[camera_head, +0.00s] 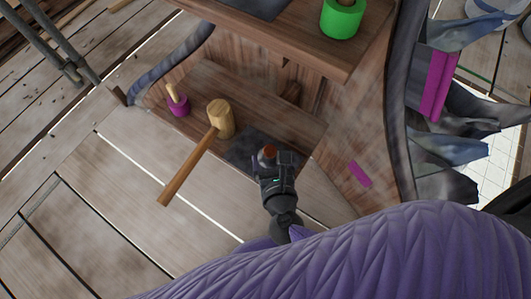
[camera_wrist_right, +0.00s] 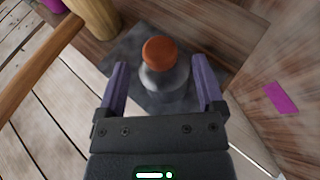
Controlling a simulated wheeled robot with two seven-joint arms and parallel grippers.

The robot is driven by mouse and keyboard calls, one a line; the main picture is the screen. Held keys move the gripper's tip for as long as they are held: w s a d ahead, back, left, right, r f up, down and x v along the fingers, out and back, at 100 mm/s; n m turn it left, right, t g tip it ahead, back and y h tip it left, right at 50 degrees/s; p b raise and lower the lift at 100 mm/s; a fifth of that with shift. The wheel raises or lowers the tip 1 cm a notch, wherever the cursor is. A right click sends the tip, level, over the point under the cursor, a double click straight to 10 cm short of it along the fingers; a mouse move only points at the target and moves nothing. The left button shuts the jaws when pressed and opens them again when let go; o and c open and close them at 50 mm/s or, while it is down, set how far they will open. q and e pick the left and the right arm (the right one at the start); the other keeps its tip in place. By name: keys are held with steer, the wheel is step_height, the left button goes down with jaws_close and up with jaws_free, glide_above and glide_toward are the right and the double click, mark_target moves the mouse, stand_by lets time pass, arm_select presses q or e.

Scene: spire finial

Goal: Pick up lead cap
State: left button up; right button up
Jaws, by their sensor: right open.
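A grey rounded piece with an orange-brown top, which looks like the lead cap (camera_wrist_right: 166,76), stands upright on a dark grey square sheet (camera_head: 243,155). In the head view, only the brown top of the cap (camera_head: 268,152) shows clearly, and my gripper hides part of the rest. My right gripper (camera_head: 277,161) is open at the cap. In the right wrist view, the purple-lined fingers of the gripper (camera_wrist_right: 162,66) lie to the left and right of the cap, with a visible gap on each side. My left gripper is not in view.
A purple pot (camera_head: 178,105) is farther left. A green roll (camera_head: 342,18) sits on the upper shelf. A magenta patch (camera_head: 360,174) marks the right wooden panel.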

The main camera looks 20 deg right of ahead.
mark_target(268, 146)
steer(key=x, duration=0.2)
steer(key=b+x, duration=0.1)
steer(key=x, duration=0.1)
steer(key=shift+w+d+r, duration=0.1)
steer(key=shift+w, duration=0.3)
jaws_close()
